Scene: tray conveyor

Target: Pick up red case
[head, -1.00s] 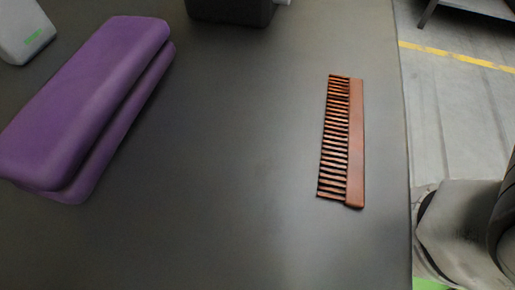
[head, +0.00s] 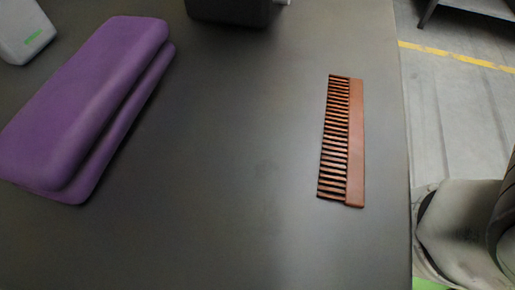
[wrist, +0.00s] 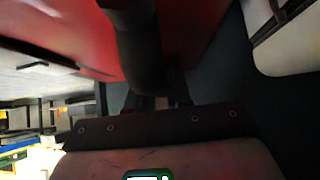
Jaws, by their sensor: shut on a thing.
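A large red surface, the red case (wrist: 70,35), fills the upper part of the wrist view on both sides of a dark finger. My gripper (wrist: 145,50) is shut on it, and the finger lies across the red surface. The far side of the case and the exact contact are hidden or too dark to see. Neither the red case nor my gripper shows in the head view.
In the head view a purple case (head: 90,105) lies on the dark table (head: 235,190) at left. A brown comb (head: 355,145) lies near the right edge. A black object (head: 232,10) stands at the back. The middle is clear.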

